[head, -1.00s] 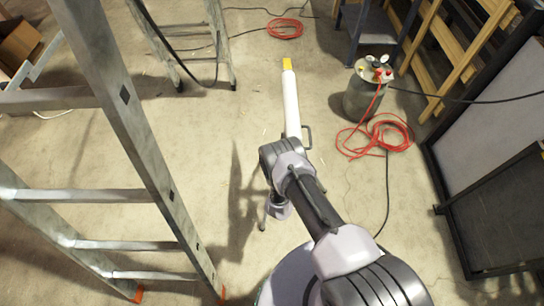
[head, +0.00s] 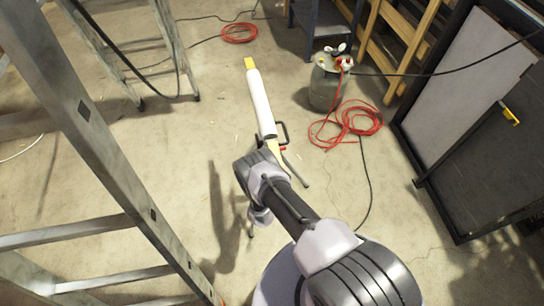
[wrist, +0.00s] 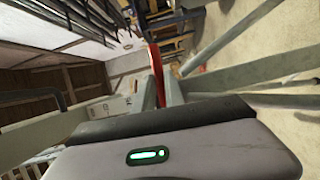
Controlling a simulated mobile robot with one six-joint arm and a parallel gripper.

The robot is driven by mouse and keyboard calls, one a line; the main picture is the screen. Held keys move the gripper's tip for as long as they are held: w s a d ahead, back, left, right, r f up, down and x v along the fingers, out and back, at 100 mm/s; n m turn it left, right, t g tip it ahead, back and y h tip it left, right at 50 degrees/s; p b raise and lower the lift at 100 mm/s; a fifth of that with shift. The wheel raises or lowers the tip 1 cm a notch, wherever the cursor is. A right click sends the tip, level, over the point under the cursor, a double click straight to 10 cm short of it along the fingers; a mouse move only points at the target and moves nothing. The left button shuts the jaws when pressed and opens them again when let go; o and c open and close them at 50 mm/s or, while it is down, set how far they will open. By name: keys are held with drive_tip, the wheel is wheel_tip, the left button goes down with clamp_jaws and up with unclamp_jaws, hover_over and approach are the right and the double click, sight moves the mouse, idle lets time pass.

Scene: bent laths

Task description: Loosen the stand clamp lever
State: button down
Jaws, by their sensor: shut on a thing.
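The stand (head: 261,103) shows in the head view as a white tube with a yellow top, a yellowish lower part and a black crank handle (head: 283,130). A small red part shows beside its lower part. In the wrist view a narrow red lever (wrist: 155,70) rises between the grey fingers of my gripper (wrist: 157,92). My gripper is shut on this lever. My own arm hides the gripper in the head view. The lever's pivot and its contact with the fingers are hard to make out.
A metal stepladder (head: 98,130) stands close at the left. A grey tank (head: 327,85) with a coiled red hose (head: 347,124) stands at the right of the stand. A dark framed panel (head: 485,150) is at the far right.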

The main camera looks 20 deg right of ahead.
drive_tip(key=shift+n, duration=0.3)
idle(0.4)
drive_tip(key=c, duration=1.4)
unclamp_jaws()
drive_tip(key=p+v, duration=0.3)
drive_tip(key=v, duration=1.4)
drive_tip(key=shift+s+f, duration=0.2)
drive_tip(key=shift+a, duration=0.15)
